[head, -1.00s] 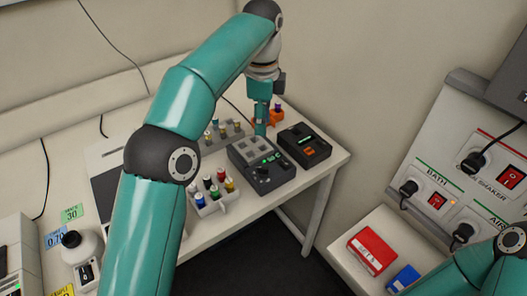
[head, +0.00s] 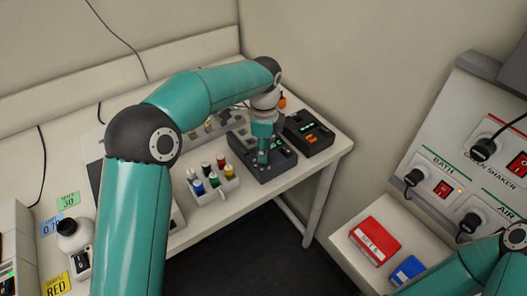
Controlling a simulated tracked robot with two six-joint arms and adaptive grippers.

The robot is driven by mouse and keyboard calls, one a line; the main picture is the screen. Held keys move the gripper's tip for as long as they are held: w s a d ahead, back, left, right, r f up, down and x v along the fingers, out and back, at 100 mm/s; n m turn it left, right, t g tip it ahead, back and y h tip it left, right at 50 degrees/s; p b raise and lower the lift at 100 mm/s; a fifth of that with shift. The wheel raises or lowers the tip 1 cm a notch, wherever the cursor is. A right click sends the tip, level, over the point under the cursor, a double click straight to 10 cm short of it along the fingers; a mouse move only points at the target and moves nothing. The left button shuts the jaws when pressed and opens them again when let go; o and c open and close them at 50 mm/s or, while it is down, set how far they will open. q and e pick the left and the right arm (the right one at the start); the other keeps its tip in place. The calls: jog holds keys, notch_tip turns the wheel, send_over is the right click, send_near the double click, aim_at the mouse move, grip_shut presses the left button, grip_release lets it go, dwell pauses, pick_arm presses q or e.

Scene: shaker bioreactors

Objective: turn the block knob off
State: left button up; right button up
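The dark grey block unit (head: 284,163) stands on the white bench near its right end, between the vial rack and another dark device. My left gripper (head: 263,158) points down over the front part of this unit, with its fingertips at or just above the top face. The block knob is hidden behind the fingers, and I cannot tell whether they touch it. The fingers look close together, but their gap is too small to judge. My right gripper is out of view; only part of the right arm shows at the lower right.
A white rack (head: 216,189) of coloured-cap vials stands just left of the unit. A black device (head: 309,133) with an orange button stands to its right. The bench (head: 328,160) ends there. A wall panel with plugs and switches, a red box (head: 375,243) and a blue box (head: 407,271) are at right.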

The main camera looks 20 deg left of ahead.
pick_arm(q)
jog(key=shift+f, duration=0.6)
